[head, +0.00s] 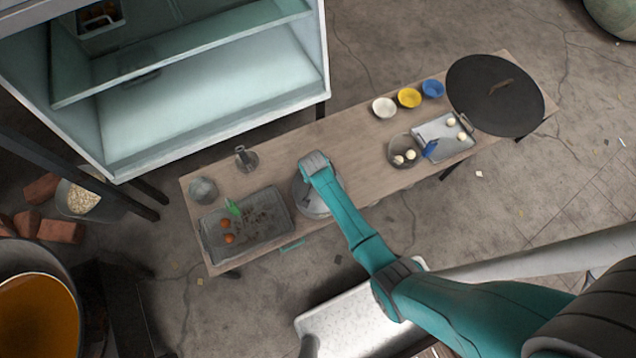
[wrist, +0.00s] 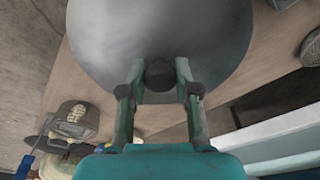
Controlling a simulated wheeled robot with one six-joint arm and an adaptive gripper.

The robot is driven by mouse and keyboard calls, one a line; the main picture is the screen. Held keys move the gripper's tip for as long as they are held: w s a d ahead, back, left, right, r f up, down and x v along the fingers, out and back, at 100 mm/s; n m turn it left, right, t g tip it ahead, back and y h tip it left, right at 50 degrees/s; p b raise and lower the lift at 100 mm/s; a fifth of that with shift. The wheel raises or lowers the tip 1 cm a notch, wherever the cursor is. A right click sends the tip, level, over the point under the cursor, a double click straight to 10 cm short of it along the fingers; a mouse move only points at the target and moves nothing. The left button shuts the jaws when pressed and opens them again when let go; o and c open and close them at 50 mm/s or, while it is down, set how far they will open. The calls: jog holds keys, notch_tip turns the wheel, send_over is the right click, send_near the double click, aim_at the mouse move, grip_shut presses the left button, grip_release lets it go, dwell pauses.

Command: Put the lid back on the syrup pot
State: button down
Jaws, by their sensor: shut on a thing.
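A round grey metal lid (wrist: 160,30) with a dark knob (wrist: 160,80) fills the top of the wrist view. The two fingers of my gripper (wrist: 160,70) are shut on that knob, one on each side. In the head view my arm reaches over the table's front middle, and part of the grey lid (head: 312,206) shows beneath my gripper (head: 314,168). My arm hides the rest of the lid and the fingertips there. I cannot tell whether the lid touches anything below it.
The long wooden table (head: 345,135) holds a dark tray (head: 270,234) with brown balls and a green tool, just left of the lid. To the right are three bowls (head: 409,98), a grey tray (head: 430,130) and a large black disc (head: 480,110). A glass-walled cabinet (head: 220,85) stands behind.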

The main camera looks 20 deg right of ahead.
dwell(0.8)
jog(key=shift+c, duration=1.4)
grip_release()
jog(key=shift+f, duration=0.1)
jog(key=shift+r, duration=3.5)
grip_shut()
jog(key=shift+f, duration=1.4)
